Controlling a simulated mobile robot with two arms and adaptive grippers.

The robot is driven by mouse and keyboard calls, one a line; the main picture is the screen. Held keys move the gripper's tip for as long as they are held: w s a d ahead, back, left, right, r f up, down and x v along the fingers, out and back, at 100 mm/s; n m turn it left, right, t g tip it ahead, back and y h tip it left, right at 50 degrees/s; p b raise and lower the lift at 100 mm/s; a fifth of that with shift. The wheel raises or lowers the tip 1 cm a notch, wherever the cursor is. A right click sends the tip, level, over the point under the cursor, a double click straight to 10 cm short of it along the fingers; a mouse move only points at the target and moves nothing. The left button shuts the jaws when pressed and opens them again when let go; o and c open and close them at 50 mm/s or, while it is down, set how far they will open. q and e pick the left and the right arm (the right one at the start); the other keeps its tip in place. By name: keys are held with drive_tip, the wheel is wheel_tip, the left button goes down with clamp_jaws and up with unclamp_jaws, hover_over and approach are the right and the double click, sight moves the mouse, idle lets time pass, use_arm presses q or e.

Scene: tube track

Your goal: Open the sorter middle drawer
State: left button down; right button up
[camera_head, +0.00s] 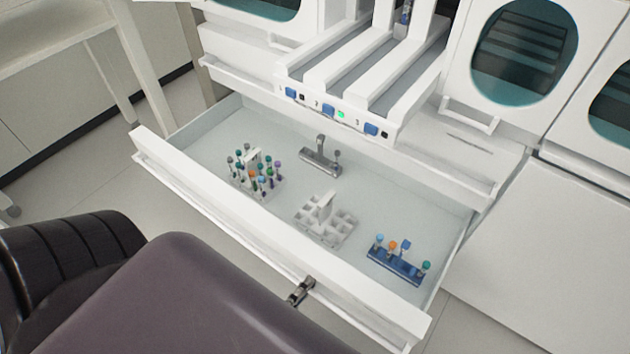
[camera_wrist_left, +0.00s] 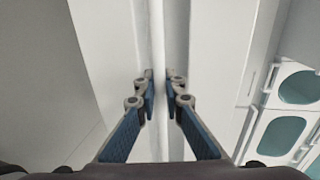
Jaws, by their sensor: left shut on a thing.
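The sorter drawer (camera_head: 190,178) is pulled well out from the white sorter, and its inside shows in the head view. My left gripper (camera_head: 302,290) is at the drawer's front edge, right of its middle. In the left wrist view my left gripper (camera_wrist_left: 161,88) has its two blue-padded fingers on either side of a narrow white strip, the drawer's front handle lip (camera_wrist_left: 158,35), and is shut on it. My dark arm covers part of the front at the lower left. My right gripper is not in view.
Inside the drawer are a rack of several capped tubes (camera_head: 268,183), an empty grey rack (camera_head: 340,230), a blue rack with tubes (camera_head: 397,265) and a grey holder (camera_head: 320,163). White tracks (camera_head: 345,60) stand above. A white table (camera_head: 60,37) is at the upper left.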

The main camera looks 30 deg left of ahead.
use_arm(q)
drive_tip(key=shift+s, duration=1.1)
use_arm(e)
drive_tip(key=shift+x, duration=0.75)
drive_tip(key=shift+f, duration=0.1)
use_arm(q)
drive_tip(key=c, duration=2.3)
unclamp_jaws()
drive_tip(key=s, duration=0.4)
drive_tip(key=s+r, duration=0.1)
drive_tip(key=s, duration=0.3)
drive_tip(key=s+r, duration=0.1)
drive_tip(key=s, duration=0.2)
drive_tip(key=shift+s+a+r, duration=0.15)
drive_tip(key=shift+s, duration=0.25)
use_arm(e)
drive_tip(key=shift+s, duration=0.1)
